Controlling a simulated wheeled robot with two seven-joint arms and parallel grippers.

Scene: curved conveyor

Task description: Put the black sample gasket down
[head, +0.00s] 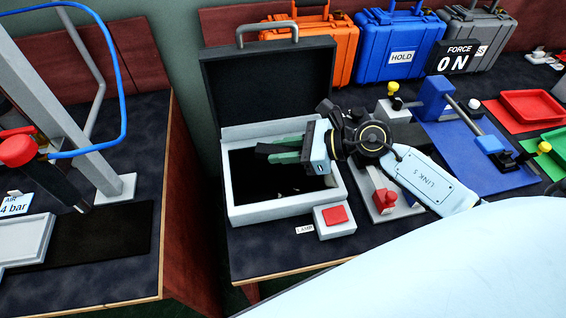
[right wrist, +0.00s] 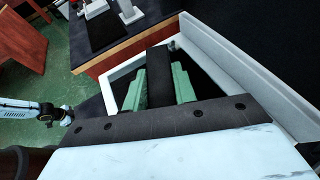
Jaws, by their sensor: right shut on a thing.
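My right gripper (head: 270,151) reaches from the right over the open case (head: 283,212), a pale-rimmed box with a dark inside and a raised black lid. Its two green fingers are low over the case opening; I cannot tell if they touch anything inside. In the right wrist view, the gripper (right wrist: 159,90) is shut on a black piece (right wrist: 160,73) between the green fingers, which I take to be the black sample gasket. My left gripper does not show clearly.
A red-buttoned box (head: 335,221) stands at the case's front right corner. A fixture with a red knob (head: 385,197) is close to the right. Orange (head: 322,42), blue (head: 397,45) and grey cases line the back. A gap separates this bench from the left one.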

